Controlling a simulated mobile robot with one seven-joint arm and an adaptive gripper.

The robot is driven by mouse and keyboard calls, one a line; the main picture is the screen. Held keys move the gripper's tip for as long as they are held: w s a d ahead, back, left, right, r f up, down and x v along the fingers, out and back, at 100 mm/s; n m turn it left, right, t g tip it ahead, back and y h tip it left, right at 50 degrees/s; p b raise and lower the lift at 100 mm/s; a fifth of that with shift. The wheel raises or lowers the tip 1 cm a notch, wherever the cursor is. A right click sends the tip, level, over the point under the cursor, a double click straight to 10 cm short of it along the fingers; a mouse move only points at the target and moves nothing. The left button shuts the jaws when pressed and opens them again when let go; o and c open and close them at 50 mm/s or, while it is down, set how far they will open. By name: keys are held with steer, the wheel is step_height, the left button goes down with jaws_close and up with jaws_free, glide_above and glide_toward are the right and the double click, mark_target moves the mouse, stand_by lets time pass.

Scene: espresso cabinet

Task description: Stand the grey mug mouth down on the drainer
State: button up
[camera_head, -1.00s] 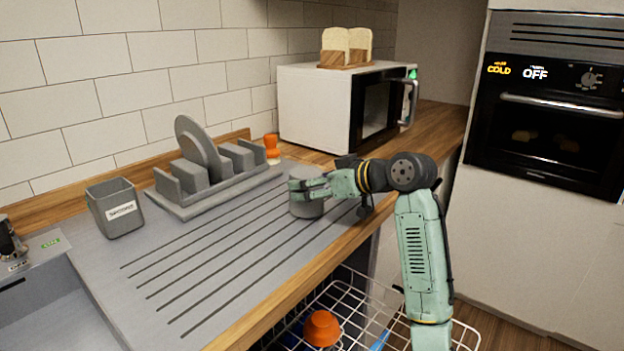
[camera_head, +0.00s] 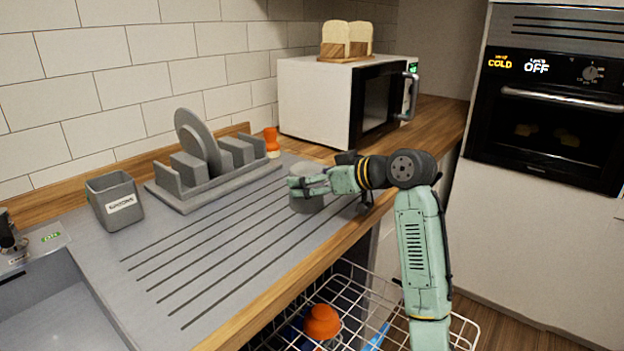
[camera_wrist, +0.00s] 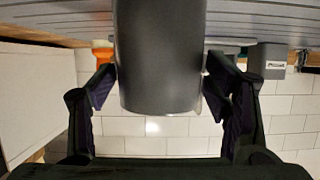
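The grey mug (camera_head: 307,201) is upright on its axis at the right part of the ridged grey drainer (camera_head: 215,250). No opening shows on its upper end; its lower end is at or just over the drainer, and I cannot tell if it touches. My gripper (camera_head: 301,187) reaches in from the right, with its fingers at the mug's sides. In the wrist view, which is upside down, the mug (camera_wrist: 160,55) fills the space between the fingertips of my gripper (camera_wrist: 160,75), and both tips appear to press its sides.
A grey rack with a plate (camera_head: 195,140), a labelled grey holder (camera_head: 115,203) and an orange-topped shaker (camera_head: 271,142) stand behind. A microwave (camera_head: 320,100) is at the back right. An open dishwasher basket (camera_head: 375,300) is below the counter edge. The drainer's left front is bare.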

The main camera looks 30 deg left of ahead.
steer(key=shift+o, duration=1.3)
steer(key=shift+f, duration=0.1)
steer(key=v, duration=1.2)
